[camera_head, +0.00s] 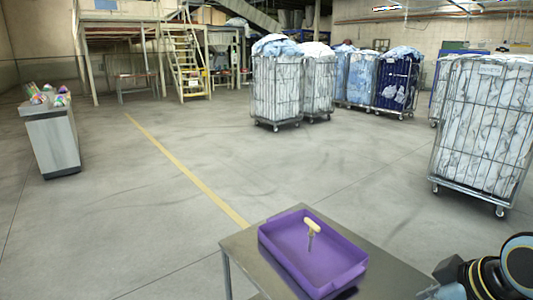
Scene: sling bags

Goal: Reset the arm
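Part of my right arm (490,280) shows at the lower right corner, dark with yellow rings and a round cap. No fingers of my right gripper can be made out. My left arm and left gripper are out of the picture. A purple tray (345,240) lies on a grey metal table (240,250) in front of me, left of my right arm. A small tool (312,228) with a cream T-shaped handle and a thin shaft is in the tray.
A grey cabinet (53,145) at the left bears several small colourful items. Wire laundry carts stand at the back (278,90) and at the right (485,130). A yellow metal stair (188,65) is far back. The floor between is open, with a yellow line.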

